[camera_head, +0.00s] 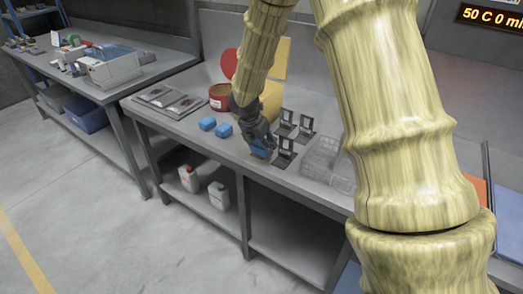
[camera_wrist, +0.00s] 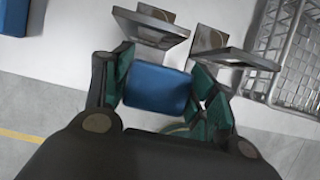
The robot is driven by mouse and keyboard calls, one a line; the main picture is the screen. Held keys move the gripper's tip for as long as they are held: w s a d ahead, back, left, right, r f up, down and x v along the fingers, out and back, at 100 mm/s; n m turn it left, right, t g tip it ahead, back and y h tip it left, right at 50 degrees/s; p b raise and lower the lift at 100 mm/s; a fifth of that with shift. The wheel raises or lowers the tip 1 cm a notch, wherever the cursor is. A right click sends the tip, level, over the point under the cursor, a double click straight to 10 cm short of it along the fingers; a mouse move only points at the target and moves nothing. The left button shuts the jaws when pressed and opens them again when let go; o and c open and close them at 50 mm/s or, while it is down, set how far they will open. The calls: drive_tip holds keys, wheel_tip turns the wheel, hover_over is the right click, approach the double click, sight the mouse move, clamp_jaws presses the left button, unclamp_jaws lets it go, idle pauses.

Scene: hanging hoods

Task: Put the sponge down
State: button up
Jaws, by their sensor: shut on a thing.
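A blue sponge (camera_wrist: 158,89) sits between the two fingers of my gripper (camera_wrist: 160,95) in the wrist view, and my gripper is shut on it. In the head view my gripper (camera_head: 260,146) is over the front edge area of the middle workbench (camera_head: 185,118), with the held sponge (camera_head: 262,151) low near the bench top. Whether the sponge touches the bench is not clear. Two other blue sponges (camera_head: 207,124) (camera_head: 224,130) lie on the bench to the left of my gripper.
Several small black stands (camera_head: 285,148) are close to the right of my gripper. A wire basket (camera_head: 325,160) stands farther right. A red-brown round tub (camera_head: 220,96) and dark trays (camera_head: 168,101) are farther back and left. Bottles (camera_head: 218,195) stand on the shelf below.

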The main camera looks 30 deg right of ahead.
sight(261, 151)
wheel_tip(261, 151, down, 3)
drive_tip(key=shift+a+f, duration=0.1)
drive_tip(key=shift+f, duration=0.05)
drive_tip(key=o, duration=1.1)
drive_tip(key=shift+f, duration=0.1)
drive_tip(key=shift+o, duration=0.3)
